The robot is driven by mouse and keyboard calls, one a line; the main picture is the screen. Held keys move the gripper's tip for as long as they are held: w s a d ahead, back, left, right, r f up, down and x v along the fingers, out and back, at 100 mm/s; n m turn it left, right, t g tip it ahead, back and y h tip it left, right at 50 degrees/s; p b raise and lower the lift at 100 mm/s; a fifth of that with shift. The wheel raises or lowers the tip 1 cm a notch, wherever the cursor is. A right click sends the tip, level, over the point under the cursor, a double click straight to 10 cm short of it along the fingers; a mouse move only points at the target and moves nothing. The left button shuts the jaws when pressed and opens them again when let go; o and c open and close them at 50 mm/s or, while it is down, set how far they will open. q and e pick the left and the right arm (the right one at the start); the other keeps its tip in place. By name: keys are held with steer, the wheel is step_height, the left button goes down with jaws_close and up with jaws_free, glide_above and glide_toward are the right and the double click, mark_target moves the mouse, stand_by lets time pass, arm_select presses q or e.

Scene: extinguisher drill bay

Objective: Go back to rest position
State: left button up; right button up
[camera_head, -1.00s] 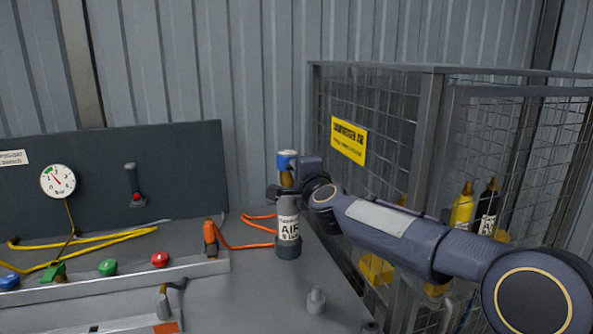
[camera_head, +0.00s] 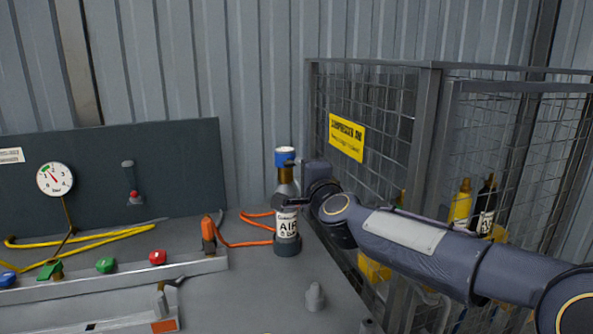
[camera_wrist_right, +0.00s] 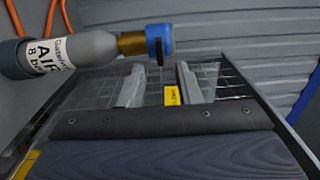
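A grey air cylinder (camera_head: 287,222) with a white "AIR" label, brass neck and blue cap stands upright on the grey bench near its right end. My right gripper (camera_head: 290,201) is at the cylinder's upper body in the head view, its dark fingers overlapping it there. In the right wrist view the two fingers (camera_wrist_right: 161,75) are spread apart with nothing between them. The cylinder (camera_wrist_right: 80,52) shows there across the upper left, its blue cap just beyond the fingertips. Whether a finger touches it I cannot tell. My left gripper is not in view.
A wire-mesh cage (camera_head: 372,108) with a yellow sign stands right of the bench, with yellow and black bottles (camera_head: 485,207) inside. An orange hose (camera_head: 247,243), a dark gauge panel (camera_head: 100,180), coloured buttons and a small grey peg (camera_head: 314,297) are on the bench (camera_head: 262,290).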

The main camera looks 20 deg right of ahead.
steer(key=shift+s, duration=1.2)
steer(key=s+f+n+g+y, duration=0.1)
steer(key=s+f+n+g, duration=0.35)
steer(key=s+f, duration=0.55)
steer(key=s+f+n+g+y, duration=0.1)
steer(key=s+f+n+g, duration=0.45)
steer(key=s, duration=0.85)
steer(key=s+f+n+g+y, duration=0.1)
steer(key=s+f+n+g, duration=0.1)
steer(key=s+f+n, duration=0.65)
steer(key=s+r+m+p, duration=0.2)
steer(key=s+r+p, duration=0.2)
steer(key=r+p, duration=1.1)
steer(key=shift+d+p, duration=0.15)
steer(key=shift+p, duration=0.65)
